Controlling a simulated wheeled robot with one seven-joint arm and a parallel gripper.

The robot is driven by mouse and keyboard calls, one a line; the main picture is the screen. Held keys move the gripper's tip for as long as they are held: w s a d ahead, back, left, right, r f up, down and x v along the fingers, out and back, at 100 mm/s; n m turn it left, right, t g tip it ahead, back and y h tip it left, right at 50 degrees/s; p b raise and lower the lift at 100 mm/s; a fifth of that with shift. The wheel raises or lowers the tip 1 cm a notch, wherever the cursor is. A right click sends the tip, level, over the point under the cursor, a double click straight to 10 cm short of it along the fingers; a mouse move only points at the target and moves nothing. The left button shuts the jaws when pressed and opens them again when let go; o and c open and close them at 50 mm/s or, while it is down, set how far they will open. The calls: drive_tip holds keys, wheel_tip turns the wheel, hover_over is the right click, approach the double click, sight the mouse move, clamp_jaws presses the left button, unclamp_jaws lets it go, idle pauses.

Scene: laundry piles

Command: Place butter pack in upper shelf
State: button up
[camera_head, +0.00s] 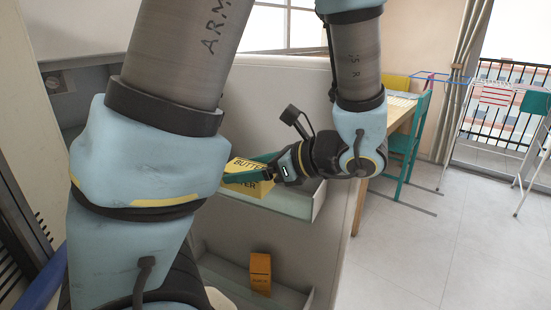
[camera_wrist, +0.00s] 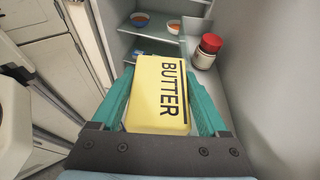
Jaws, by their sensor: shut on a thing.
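The yellow butter pack (camera_wrist: 158,92) with black lettering is between the two teal fingers of my gripper (camera_wrist: 160,100) in the wrist view. My gripper is shut on it. In the head view the butter pack (camera_head: 247,176) is held in front of a pale door with bins, partly hidden by my arm. In the wrist view a shelf (camera_wrist: 150,29) with two small bowls lies beyond the pack. Another shelf surface below it is mostly hidden by the pack.
A red-lidded jar (camera_wrist: 207,51) stands in a door bin at right in the wrist view. An orange carton (camera_head: 260,273) stands in a lower door bin. A table with a teal chair (camera_head: 408,140) and a drying rack stand behind.

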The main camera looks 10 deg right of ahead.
drive_tip(key=w+d+p, duration=0.2)
drive_tip(key=w+d, duration=0.5)
drive_tip(key=w, duration=0.3)
wheel_tip(320, 180, down, 6)
drive_tip(key=shift+w+a+r+p, duration=0.1)
drive_tip(key=shift+w+a+p, duration=0.05)
drive_tip(key=shift+p, duration=0.6)
drive_tip(key=shift+w+f+p, duration=0.15)
drive_tip(key=shift+f+p, duration=0.15)
drive_tip(key=shift+f, duration=0.35)
drive_tip(key=shift+f, duration=0.45)
drive_tip(key=shift+f+b, duration=0.1)
drive_tip(key=shift+b, duration=0.2)
drive_tip(key=o, duration=1.4)
drive_tip(key=shift+f, duration=0.1)
